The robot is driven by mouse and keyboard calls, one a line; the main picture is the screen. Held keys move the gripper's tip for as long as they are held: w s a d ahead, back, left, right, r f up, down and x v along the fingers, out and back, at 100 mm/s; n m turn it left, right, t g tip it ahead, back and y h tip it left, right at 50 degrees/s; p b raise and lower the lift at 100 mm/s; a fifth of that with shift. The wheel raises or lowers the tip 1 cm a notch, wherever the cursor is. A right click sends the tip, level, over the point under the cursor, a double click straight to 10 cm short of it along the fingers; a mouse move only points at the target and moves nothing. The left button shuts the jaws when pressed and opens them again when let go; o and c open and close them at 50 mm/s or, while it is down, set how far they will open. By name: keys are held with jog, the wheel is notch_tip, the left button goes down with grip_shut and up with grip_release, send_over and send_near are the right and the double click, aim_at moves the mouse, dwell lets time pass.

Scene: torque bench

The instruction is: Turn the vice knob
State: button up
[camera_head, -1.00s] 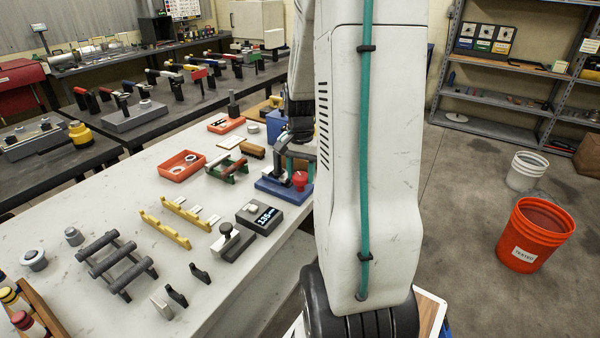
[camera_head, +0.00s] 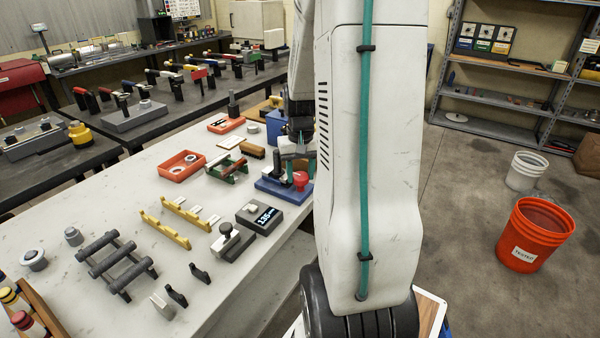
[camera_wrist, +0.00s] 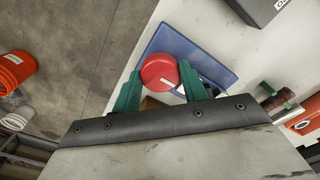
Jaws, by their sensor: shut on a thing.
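The vice knob is red and round. In the wrist view the knob (camera_wrist: 160,71) sits between the two green fingers of my gripper (camera_wrist: 160,80), over a blue vice base (camera_wrist: 172,41). My gripper is shut on the knob, with one finger on each side. In the head view the knob (camera_head: 301,181) stands on the blue base (camera_head: 272,189) at the right edge of the white bench, and my gripper (camera_head: 293,165) is just above and behind it, partly hidden by my arm.
A dark box with a numeric display (camera_head: 260,217) stands in front of the vice. A green and red stand (camera_head: 228,170) and an orange tray (camera_head: 182,165) are to its left. Yellow racks (camera_head: 165,229) lie further forward. Bare bench shows between them.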

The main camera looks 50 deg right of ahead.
aim_at(301, 175)
dwell(0.4)
jog(key=o, duration=1)
notch_tip(301, 175, up, 8)
jog(key=shift+f, duration=0.1)
